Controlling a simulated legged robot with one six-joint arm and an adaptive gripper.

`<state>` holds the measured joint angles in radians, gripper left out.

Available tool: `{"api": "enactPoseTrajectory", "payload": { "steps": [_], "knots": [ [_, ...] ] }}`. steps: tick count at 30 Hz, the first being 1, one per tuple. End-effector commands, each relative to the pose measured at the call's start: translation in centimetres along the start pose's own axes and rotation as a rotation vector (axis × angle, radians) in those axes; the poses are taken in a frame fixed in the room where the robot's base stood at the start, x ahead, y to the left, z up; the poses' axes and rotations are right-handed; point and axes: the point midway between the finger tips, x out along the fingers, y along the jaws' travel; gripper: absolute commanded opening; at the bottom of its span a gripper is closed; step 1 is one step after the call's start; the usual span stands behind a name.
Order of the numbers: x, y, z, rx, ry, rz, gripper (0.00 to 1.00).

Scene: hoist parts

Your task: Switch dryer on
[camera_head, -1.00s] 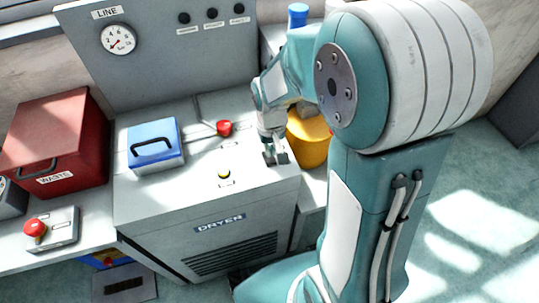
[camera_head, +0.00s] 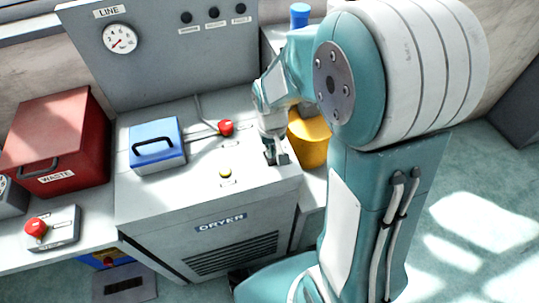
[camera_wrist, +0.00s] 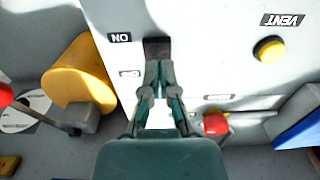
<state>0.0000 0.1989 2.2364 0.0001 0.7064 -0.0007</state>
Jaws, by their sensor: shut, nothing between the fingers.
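The dryer (camera_head: 145,208) is a grey cabinet with a "DRYER" label on its front and a flat, light top. A dark switch (camera_wrist: 157,46) is set in the dryer top, beside an upside-down "ON" label (camera_wrist: 120,38) in the wrist view. A second small label (camera_wrist: 129,73) is too blurred to read. My gripper (camera_wrist: 160,64) is shut and empty, its fingertips at the near edge of the switch and partly covering it. In the head view my gripper (camera_head: 277,158) is low over the dryer's right top corner. I cannot tell whether it touches the switch or which way the switch is set.
A yellow "VENT" button (camera_wrist: 270,49), also in the head view (camera_head: 225,173), and a red-handled lever (camera_head: 226,128) are on the dryer top. A blue box (camera_head: 157,152) sits left. A yellow cylinder (camera_head: 312,140) stands right of my gripper. A red waste bin (camera_head: 62,140) is far left.

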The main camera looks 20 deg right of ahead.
Motion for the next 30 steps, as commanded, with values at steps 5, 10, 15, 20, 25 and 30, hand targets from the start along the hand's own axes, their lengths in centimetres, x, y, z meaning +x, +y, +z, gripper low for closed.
{"api": "enactPoseTrajectory", "payload": {
  "steps": [5,10,15,20,25,30],
  "knots": [
    [-0.02,0.06,0.0,0.001,0.0,0.0,0.0],
    [0.0,0.0,0.0,0.001,0.0,0.0,0.0],
    [0.08,0.0,0.0,0.0,0.0,0.0,0.0],
    [0.3,0.0,0.0,0.001,0.0,0.0,0.0],
    [0.53,0.0,-0.01,0.001,0.0,0.0,0.0],
    [0.76,0.0,-0.01,0.001,-0.001,0.0,0.0]
  ]
}}
